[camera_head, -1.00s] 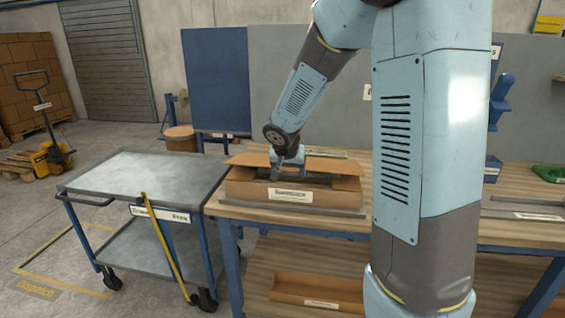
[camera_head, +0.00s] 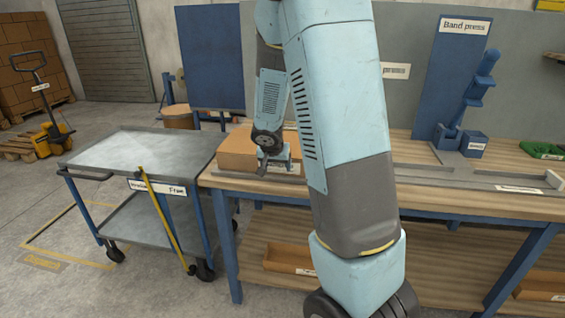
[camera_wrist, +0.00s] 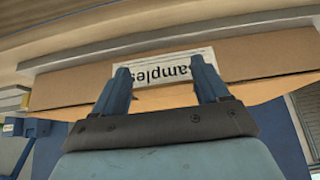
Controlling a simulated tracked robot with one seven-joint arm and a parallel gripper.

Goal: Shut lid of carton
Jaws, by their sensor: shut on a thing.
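The brown carton (camera_head: 237,152) stands at the left end of the workbench. Its top looks covered by brown board in the head view, though my arm hides its right part. My gripper (camera_head: 275,163) is at the carton's front side, low and close to it. In the wrist view the carton's front (camera_wrist: 260,58) shows upside down with its white "Samples" label (camera_wrist: 165,70). The fingers of my gripper (camera_wrist: 163,84) stand either side of the label, shut on the carton; I cannot tell on which part. A paler brown board edge (camera_wrist: 180,97) runs beside the label.
A grey trolley (camera_head: 130,150) with a yellow strap stands left of the workbench (camera_head: 420,200). A blue band press (camera_head: 460,110) and a green item (camera_head: 540,149) are on the right. An open tray (camera_head: 290,259) lies on the lower shelf.

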